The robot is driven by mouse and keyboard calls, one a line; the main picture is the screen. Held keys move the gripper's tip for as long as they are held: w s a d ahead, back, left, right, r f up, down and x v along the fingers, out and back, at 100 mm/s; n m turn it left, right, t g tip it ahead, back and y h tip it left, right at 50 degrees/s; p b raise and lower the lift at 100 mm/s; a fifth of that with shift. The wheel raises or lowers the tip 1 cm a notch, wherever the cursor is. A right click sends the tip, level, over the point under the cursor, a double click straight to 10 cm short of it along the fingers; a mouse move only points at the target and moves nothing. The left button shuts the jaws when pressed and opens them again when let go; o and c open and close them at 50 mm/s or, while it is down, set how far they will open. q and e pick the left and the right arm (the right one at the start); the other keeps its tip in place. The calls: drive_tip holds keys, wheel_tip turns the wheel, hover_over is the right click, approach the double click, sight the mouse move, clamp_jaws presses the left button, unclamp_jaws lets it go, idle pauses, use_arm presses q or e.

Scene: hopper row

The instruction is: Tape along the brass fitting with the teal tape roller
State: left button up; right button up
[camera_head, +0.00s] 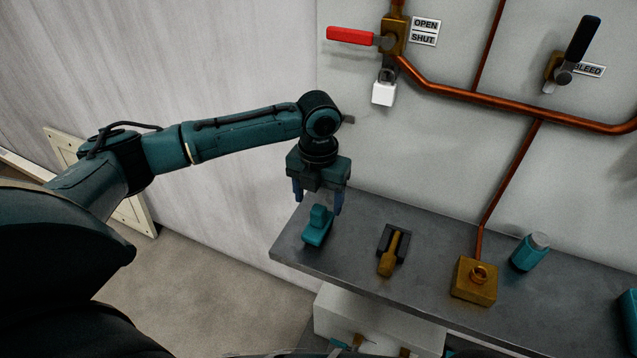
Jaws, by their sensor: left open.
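The teal tape roller (317,233) stands at the left end of the grey shelf, with an upright part on top. My left gripper (318,203) points down just above it, its two dark blue fingers apart on either side of the upright part. I cannot tell whether the fingers touch it. The brass fitting (468,289) is a square block with a round collar, further right on the shelf, where a copper pipe comes down. My right gripper is not in view.
Between them on the grey shelf (352,217) lies a brass-handled tool (388,262) on a dark holder. A teal jar (527,254) stands right of the fitting. On the wall are copper pipes (511,173), a red-handled valve (350,35) and a black-handled valve (583,40).

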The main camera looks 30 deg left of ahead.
sight(318, 223)
use_arm(q)
wheel_tip(318, 223, down, 9)
drive_tip(key=shift+r, duration=0.1)
idle(0.4)
drive_tip(key=c, duration=1.1)
drive_tip(key=o, duration=0.7)
drive_tip(key=shift+o, duration=0.2)
drive_tip(key=shift+r, duration=0.2)
